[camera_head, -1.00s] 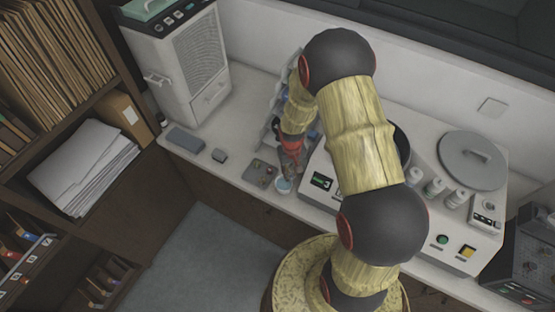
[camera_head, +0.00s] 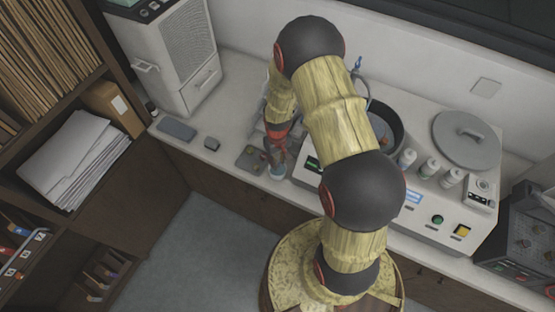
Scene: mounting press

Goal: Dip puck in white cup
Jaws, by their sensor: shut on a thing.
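The white cup (camera_head: 277,173) is small and stands near the front edge of the bench, with a bluish inside partly showing. My gripper (camera_head: 276,161) points down right at the cup and overlaps its far rim in this view. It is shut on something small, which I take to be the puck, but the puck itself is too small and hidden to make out. I cannot tell whether the gripper's tips are above the cup or inside it.
A flat grey plate with small parts (camera_head: 250,158) lies left of the cup. The press machine (camera_head: 312,180) stands close on the right, with a round dark basin (camera_head: 388,122), several white bottles and a grey lid (camera_head: 468,136). A white cabinet (camera_head: 170,62) stands at the back left.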

